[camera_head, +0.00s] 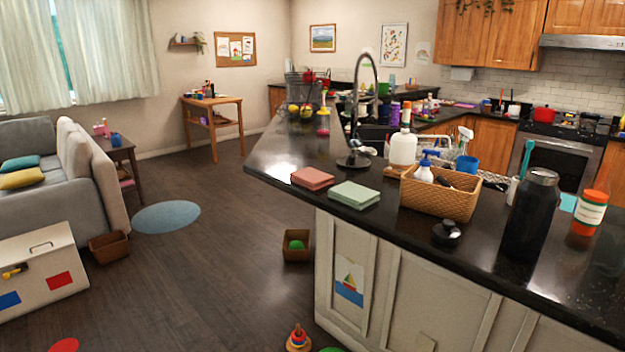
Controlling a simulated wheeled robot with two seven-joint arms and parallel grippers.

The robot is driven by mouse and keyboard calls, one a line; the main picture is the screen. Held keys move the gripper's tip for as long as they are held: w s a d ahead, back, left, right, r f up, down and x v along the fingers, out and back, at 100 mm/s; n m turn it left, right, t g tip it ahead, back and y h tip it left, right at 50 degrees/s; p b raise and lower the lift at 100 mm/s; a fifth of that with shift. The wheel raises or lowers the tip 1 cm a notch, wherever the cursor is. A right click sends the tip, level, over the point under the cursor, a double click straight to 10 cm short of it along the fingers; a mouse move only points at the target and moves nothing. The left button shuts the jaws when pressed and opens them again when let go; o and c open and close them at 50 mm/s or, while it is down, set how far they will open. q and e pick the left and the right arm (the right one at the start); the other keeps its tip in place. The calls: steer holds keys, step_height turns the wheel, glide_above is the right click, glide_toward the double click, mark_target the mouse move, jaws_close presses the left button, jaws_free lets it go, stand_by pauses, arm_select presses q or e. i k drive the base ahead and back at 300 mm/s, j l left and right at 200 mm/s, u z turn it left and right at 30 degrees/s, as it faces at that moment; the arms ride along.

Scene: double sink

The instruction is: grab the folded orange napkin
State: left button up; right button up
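A folded orange-pink napkin (312,178) lies flat on the black counter (276,166), near its front left edge. A folded pale green napkin (354,195) lies just to its right and nearer to me. The two are close together, and the orange one is not covered by anything. Neither of my grippers is in view.
The counter left of the napkins is clear.

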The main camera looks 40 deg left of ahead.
mark_target(311, 178)
steer(key=u, duration=1.25)
